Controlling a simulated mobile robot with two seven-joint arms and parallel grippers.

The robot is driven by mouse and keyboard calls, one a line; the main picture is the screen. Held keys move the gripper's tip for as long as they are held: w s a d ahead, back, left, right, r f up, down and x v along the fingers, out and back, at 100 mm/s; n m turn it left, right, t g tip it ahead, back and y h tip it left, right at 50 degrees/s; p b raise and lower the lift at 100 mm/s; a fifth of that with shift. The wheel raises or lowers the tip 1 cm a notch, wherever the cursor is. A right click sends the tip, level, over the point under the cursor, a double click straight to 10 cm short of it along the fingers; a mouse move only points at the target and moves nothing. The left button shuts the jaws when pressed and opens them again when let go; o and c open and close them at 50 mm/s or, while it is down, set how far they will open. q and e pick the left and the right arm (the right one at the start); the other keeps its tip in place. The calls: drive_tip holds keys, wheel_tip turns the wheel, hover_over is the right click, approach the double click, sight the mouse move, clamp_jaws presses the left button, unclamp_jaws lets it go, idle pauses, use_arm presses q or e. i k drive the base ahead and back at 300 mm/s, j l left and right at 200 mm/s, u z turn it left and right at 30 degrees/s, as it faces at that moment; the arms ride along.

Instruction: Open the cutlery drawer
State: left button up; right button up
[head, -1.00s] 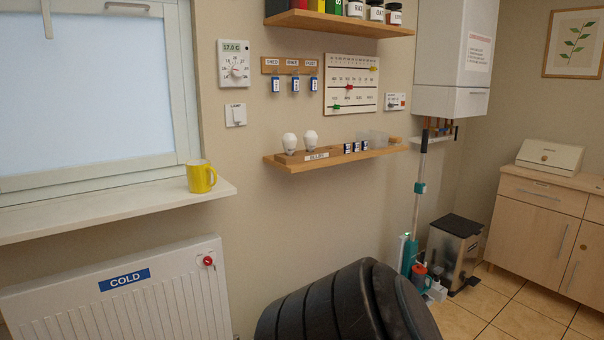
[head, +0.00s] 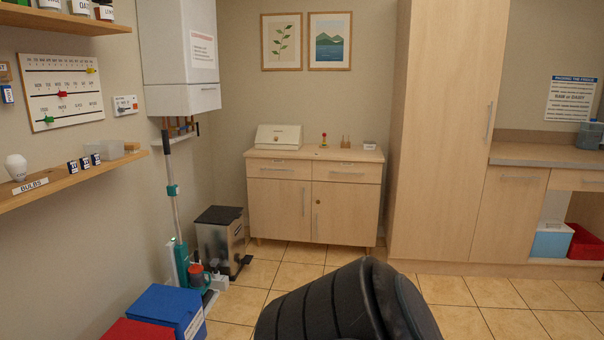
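A light wood sideboard (head: 314,226) stands against the far wall in the head view. It has two drawers side by side at the top, a left drawer (head: 279,170) and a right drawer (head: 346,173), both closed. Two closed doors are below them. I cannot read any label that tells which drawer holds cutlery. More drawer-like fronts show under the worktop at the right (head: 577,180). Neither of my grippers is in view; a dark part of my own body fills the bottom middle.
A pedal bin (head: 221,240) and an upright floor cleaner (head: 178,215) stand left of the sideboard. A blue box (head: 166,308) and a red box (head: 138,330) are at the lower left. A tall cupboard (head: 440,130) stands right. Tiled floor (head: 290,268) before the sideboard is clear.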

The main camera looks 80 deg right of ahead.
sight(323, 170)
drive_tip(key=z, duration=2.85)
drive_tip(key=i, duration=3.1)
drive_tip(key=i+l+u, duration=0.3)
drive_tip(key=i, duration=0.35)
drive_tip(key=i+l+u, duration=0.3)
drive_tip(key=i, duration=0.35)
drive_tip(key=i+l+u, duration=0.3)
drive_tip(key=i, duration=0.3)
drive_tip(key=l, duration=0.1)
